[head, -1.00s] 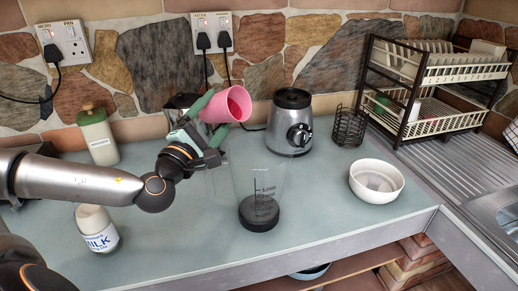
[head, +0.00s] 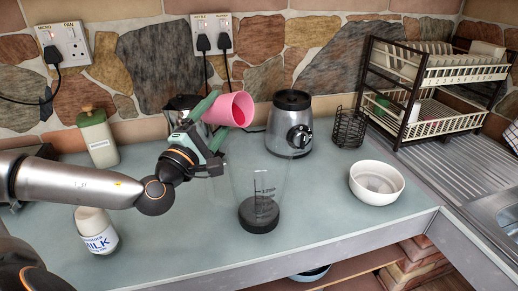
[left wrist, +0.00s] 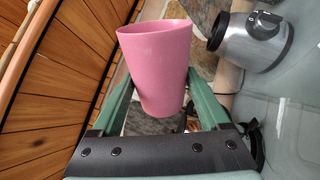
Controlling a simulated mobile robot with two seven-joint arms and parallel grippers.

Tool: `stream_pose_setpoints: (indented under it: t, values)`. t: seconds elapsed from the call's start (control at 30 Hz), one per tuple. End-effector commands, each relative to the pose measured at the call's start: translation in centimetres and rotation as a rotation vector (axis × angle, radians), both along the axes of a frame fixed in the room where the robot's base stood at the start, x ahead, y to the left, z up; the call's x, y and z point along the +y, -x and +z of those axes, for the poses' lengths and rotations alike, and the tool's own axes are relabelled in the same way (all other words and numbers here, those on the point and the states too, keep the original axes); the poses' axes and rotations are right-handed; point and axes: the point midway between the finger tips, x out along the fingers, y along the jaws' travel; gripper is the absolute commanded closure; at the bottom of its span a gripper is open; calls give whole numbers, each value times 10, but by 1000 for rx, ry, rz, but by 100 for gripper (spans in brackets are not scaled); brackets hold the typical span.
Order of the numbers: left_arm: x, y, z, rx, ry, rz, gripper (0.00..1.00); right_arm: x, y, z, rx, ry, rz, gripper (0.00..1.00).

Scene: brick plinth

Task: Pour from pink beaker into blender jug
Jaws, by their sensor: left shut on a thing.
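My left gripper (head: 213,122) is shut on the pink beaker (head: 228,110) and holds it in the air. The beaker is tilted, with its mouth facing right and toward the head camera, and red shows inside. In the left wrist view the pink beaker (left wrist: 158,68) sits between the green fingers. The clear blender jug (head: 258,190) stands upright on the counter, dark base down, with measuring marks on its wall. The beaker is above the jug and to its upper left in the picture. My right gripper is not in view.
The blender base (head: 290,125) stands behind the jug. A white bowl (head: 377,183) is on the right, near a wire holder (head: 349,128) and a dish rack (head: 425,90). A milk bottle (head: 97,231) and a green-lidded bottle (head: 98,138) are at the left.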

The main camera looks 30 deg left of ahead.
Motion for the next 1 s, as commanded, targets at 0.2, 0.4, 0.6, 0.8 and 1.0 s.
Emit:
stream_pose_setpoints:
  t: [0.2, 0.4, 0.6, 0.8, 1.0]
  values:
    - [-4, 0, 3, -2, -29, -1, 84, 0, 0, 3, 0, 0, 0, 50]
    - [-7, 0, 5, -2, -56, -1, 84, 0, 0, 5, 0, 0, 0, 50]
    - [-10, 0, 6, -1, -83, -1, 84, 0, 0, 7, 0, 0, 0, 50]
    - [-13, 0, 8, 0, -110, 0, 84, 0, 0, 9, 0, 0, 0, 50]
    - [-14, 0, 6, 0, -139, 1, 84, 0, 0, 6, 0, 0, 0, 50]
